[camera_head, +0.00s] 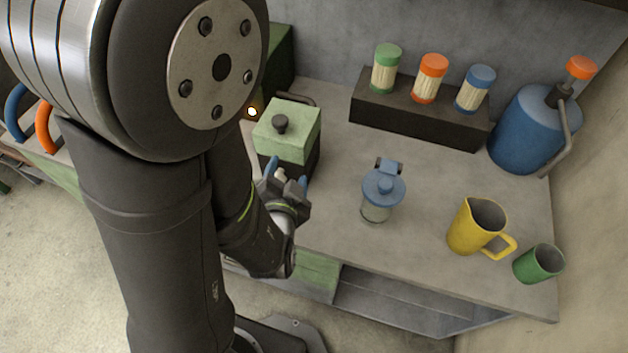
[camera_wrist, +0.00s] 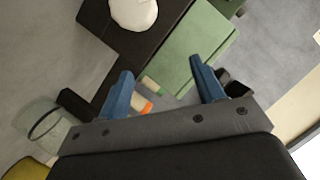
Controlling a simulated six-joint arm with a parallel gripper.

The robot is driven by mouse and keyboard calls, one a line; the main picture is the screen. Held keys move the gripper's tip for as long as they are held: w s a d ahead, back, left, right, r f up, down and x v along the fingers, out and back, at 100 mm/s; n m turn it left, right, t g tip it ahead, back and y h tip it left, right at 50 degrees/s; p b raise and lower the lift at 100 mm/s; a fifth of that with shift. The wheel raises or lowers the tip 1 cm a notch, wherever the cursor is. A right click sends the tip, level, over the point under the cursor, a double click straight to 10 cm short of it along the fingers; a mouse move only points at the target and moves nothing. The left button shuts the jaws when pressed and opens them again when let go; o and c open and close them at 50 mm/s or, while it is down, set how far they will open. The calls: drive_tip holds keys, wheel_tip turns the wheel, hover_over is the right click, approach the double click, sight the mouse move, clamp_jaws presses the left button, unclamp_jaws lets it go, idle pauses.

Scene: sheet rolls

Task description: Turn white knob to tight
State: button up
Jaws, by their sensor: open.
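The white knob (camera_wrist: 134,12) is at the top edge of the wrist view, partly cut off, against the dark body of a box. The box has a pale green lid (camera_head: 295,135) with a small black handle. Its green part shows in the wrist view (camera_wrist: 208,45). My gripper (camera_head: 287,175) is in front of the box, low at its near side. Its two blue fingers are spread apart in the wrist view (camera_wrist: 164,82), with nothing held. The knob is beyond the fingertips and apart from them. A small pale piece shows between the fingers in the head view; I cannot tell whether it is the knob.
A clear jar with a blue lid (camera_head: 383,188) stands right of the box. Further right are a yellow jug (camera_head: 474,226), a green cup (camera_head: 540,263) and a blue canister (camera_head: 525,135). A dark rack (camera_head: 418,117) holds three capped rolls behind.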

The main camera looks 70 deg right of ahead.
drive_tip(key=s+a+r, duration=0.2)
drive_tip(key=s+r, duration=0.2)
drive_tip(key=s, duration=0.2)
drive_tip(key=shift+s+a+r, duration=0.15)
drive_tip(key=shift+s+a, duration=0.15)
drive_tip(key=shift+s, duration=0.1)
